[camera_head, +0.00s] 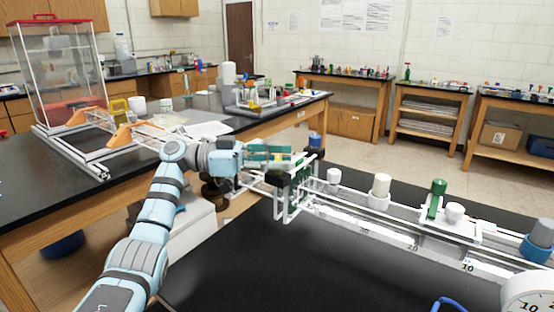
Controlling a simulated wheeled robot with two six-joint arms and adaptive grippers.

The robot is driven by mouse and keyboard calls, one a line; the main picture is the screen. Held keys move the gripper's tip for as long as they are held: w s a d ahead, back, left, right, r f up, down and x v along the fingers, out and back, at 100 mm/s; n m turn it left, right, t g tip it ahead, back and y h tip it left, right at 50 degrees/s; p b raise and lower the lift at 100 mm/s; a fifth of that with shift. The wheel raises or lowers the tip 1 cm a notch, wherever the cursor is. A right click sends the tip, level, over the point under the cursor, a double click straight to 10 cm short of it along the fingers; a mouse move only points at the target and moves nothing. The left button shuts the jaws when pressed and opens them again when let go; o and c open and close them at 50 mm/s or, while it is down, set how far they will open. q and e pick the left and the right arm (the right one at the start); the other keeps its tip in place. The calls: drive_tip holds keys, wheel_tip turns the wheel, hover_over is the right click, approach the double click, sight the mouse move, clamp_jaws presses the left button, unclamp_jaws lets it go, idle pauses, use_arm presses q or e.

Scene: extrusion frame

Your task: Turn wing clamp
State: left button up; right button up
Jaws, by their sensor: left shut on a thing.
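My right gripper is not in view.
The frame's rail runs right across the black bench (260,255), carrying a green-handled holder (436,199), white cylinders (381,186) and a blue-grey part (538,240). A dial (530,293) stands at the lower right. A clear case (62,75) stands on the left bench.

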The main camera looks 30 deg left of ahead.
use_arm(q)
drive_tip(key=shift+f, duration=0.1)
drive_tip(key=o, duration=1.2)
drive_tip(key=v, duration=1.2)
